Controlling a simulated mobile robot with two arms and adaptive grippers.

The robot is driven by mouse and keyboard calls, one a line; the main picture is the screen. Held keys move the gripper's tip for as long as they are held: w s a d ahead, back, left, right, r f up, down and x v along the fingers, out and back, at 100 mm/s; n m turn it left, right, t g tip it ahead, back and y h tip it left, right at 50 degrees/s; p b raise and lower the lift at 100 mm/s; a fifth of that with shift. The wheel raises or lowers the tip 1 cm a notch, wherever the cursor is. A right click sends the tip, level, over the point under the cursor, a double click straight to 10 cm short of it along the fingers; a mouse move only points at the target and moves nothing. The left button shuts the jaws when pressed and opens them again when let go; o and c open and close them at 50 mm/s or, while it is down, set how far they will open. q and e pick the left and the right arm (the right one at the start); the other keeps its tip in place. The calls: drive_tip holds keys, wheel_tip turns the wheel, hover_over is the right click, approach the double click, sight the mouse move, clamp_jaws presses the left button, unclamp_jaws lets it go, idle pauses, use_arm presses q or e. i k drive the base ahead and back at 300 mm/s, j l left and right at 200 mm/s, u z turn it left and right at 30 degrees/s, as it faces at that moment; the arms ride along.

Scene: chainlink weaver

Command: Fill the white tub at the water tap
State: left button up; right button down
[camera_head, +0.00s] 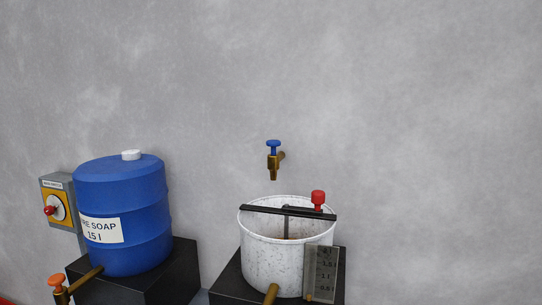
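A white tub (265,265), speckled with dark marks, stands on a black stand in the lower middle. A black bar (285,211) lies across its rim, with a thin upright rod at its middle and a red knob (318,198) toward its right end. Something brownish shows low inside; I cannot tell what. A grey level scale (320,275) is on the tub's right front, and a brass spout (271,293) sticks out at its lower front. The brass water tap (274,163) with a blue handle is on the wall above the tub. No water stream shows. Neither gripper is in view.
A blue soap barrel (125,210) marked 15 l stands on a black block (175,275) at left, with an orange-handled brass tap (60,289) at its front. A switch box (57,208) with a red knob is behind it. The wall at right is bare.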

sight(273, 143)
drive_tip(key=j, duration=1.3)
drive_tip(key=i+j+u, duration=0.1)
drive_tip(key=j, duration=1.25)
